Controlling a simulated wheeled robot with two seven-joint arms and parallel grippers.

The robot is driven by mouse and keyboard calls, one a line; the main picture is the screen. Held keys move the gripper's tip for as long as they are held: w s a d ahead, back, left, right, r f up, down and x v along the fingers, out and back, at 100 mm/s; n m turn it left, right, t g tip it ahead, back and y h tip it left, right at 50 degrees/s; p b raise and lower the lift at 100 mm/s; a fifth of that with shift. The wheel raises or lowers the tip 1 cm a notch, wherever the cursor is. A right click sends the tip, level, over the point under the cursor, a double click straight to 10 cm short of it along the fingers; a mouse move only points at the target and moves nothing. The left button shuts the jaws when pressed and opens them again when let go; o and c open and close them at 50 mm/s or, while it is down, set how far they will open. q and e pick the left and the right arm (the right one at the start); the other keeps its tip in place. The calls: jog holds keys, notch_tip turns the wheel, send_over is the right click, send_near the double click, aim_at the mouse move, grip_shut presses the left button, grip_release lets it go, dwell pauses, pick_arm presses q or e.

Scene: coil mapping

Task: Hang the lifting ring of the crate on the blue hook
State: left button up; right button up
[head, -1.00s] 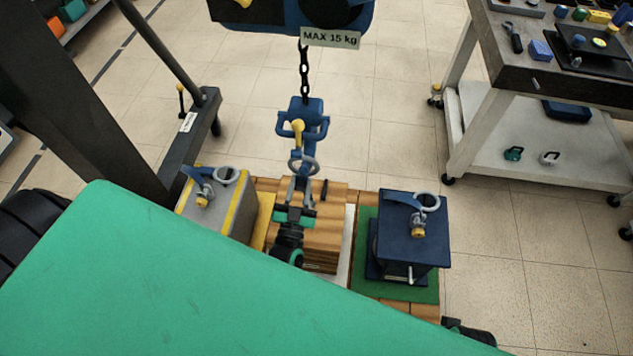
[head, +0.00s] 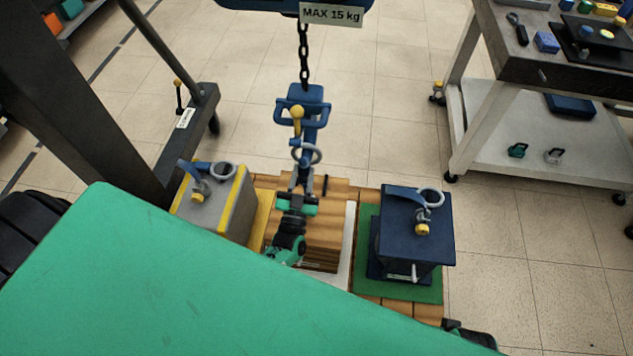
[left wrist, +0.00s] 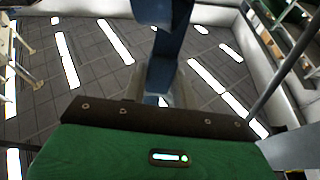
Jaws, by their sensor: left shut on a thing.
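The blue hook (head: 302,94) hangs on a black chain near the middle of the head view, with a yellow knob on it. A grey ring (head: 307,153) shows at its lower end; I cannot tell if it belongs to the hook. My left gripper (head: 302,183) points up from below and is shut on the lower part of the hook, where contact is partly hidden. The left wrist view shows a blue upright piece (left wrist: 166,55) between the fingers. A grey crate with yellow edges (head: 236,207) stands left and a navy crate (head: 410,245) right, each topped by a grey ring. My right gripper is not visible.
The crates stand on a wooden platform (head: 368,194), with a green mat (head: 436,288) under the navy one. A dark crane leg (head: 162,150) stands at left. A tool cart (head: 540,135) stands at right. Open tiled floor lies behind the platform.

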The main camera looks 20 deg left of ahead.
pick_arm(q)
jog(key=shift+r, duration=0.1)
jog(key=o, duration=1.1)
jog(key=shift+c, duration=0.2)
jog(key=shift+s, duration=0.1)
jog(key=b+v, duration=0.1)
jog(key=v, duration=1.2)
jog(key=shift+s+b, duration=0.3)
jog(key=shift+b, duration=0.1)
jog(key=shift+w+d, duration=0.1)
